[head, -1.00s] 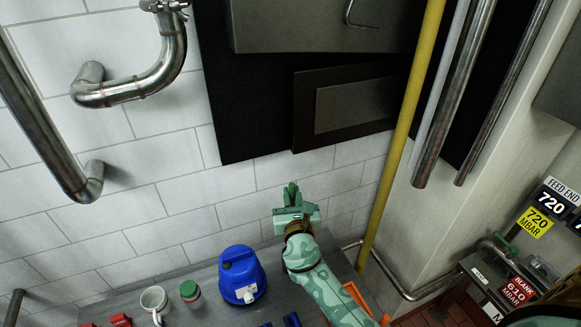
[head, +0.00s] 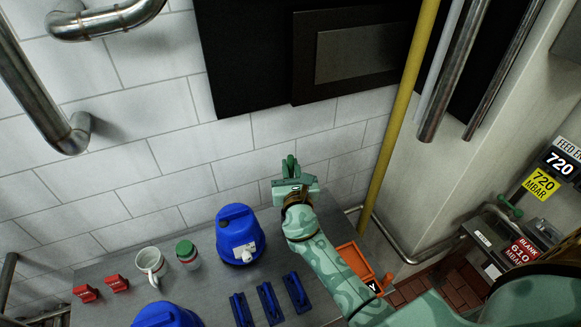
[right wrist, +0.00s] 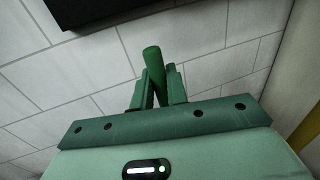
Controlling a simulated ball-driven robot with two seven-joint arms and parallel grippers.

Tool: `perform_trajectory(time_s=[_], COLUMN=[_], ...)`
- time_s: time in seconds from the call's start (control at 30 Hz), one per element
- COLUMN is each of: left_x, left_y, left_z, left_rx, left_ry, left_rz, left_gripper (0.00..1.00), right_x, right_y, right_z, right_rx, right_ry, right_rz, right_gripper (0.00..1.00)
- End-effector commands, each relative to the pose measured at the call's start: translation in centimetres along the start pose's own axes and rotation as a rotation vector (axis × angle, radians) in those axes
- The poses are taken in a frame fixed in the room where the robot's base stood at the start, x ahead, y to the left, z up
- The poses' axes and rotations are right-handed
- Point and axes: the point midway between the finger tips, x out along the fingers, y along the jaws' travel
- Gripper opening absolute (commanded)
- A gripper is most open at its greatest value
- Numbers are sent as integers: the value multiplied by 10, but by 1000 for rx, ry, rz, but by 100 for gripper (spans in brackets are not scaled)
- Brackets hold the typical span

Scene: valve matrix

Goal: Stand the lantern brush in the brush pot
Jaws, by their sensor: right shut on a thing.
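My right gripper (head: 293,172) is raised in front of the tiled wall, above the back edge of the steel table. It is shut on a dark green, round-ended rod, likely the lantern brush (right wrist: 153,62), which stands up between the fingers in the right wrist view. The rod's tip also shows in the head view; its lower part is hidden by the gripper. I cannot tell for sure which vessel is the brush pot. A white open mug (head: 150,263) with a coloured band stands on the table, left of and apart from the gripper. My left gripper is not in view.
A blue canister (head: 238,233) stands between mug and right arm. A green-lidded jar (head: 187,252), red blocks (head: 86,293), blue tools (head: 269,303) and another blue canister (head: 167,316) are on the table. An orange tray (head: 362,264) is partly behind my arm. A yellow pipe (head: 403,110) rises behind.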

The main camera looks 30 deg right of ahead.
Motion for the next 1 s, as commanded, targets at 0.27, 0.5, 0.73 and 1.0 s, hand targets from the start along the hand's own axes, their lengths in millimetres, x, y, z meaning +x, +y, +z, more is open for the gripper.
perform_trajectory(time_s=[0.27,0.5,0.73,1.0], left_x=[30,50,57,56], left_y=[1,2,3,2], left_z=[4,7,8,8], left_rx=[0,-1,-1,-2], left_ry=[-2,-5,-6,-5], left_rz=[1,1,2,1], left_gripper=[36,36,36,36], right_x=[0,0,0,0], right_y=[0,0,0,0], right_z=[-31,-52,-60,-59], right_rx=[-1,-2,-1,0], right_ry=[0,0,-1,-1], right_rz=[1,1,0,0], right_gripper=[0,0,0,23])
